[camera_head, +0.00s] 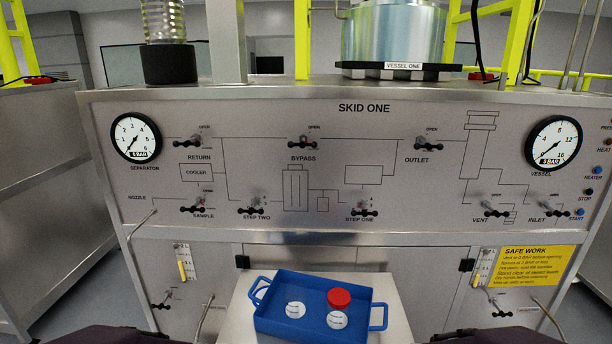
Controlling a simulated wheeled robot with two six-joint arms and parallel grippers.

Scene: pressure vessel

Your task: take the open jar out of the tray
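A blue tray (278,325) with a handle at each end rests on a pale stand at the bottom centre of the head view. In its right half is a round red lid or red-capped jar (339,298). A white disc with small print (337,320) lies just in front of the red piece. A similar white disc (295,310) is in the left half of the tray. I cannot tell whether the discs are labels or jar tops, and no open jar is clearly recognisable. Neither gripper shows; only dark parts of my own body appear at the bottom edge.
The pale stand (391,300) is in front of the grey SKID ONE panel (250,110), which carries gauges, valve handles and several buttons. Small valves and thin bent tubes stick out low at left and right. A yellow safety sign (525,266) is at lower right.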

